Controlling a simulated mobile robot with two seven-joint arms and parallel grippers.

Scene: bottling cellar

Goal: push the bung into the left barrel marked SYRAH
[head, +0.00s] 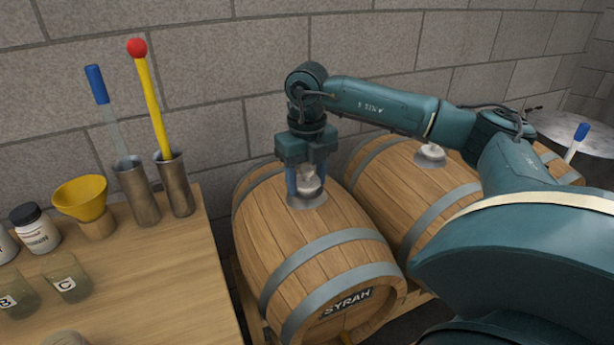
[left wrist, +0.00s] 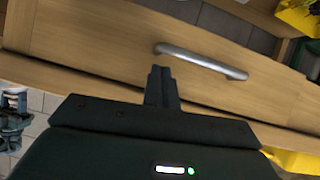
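The left barrel (head: 318,236) lies on its side and carries a dark SYRAH plate on its front end. A pale bung (head: 309,180) is at the metal plate on top of this barrel. My right gripper (head: 305,188) points down over it, with one blue finger on each side of the bung, and looks shut on it. How deep the bung sits in the hole is hard to tell. My left gripper (left wrist: 162,88) shows only in the left wrist view; its fingers are together with nothing between them, in front of a wooden drawer.
A second barrel (head: 412,185) lies to the right, with a pale stopper (head: 430,154) on top. A wooden bench (head: 150,290) at left holds metal cups with tools, a yellow funnel (head: 82,199) and jars. A drawer handle (left wrist: 201,60) is close to my left gripper.

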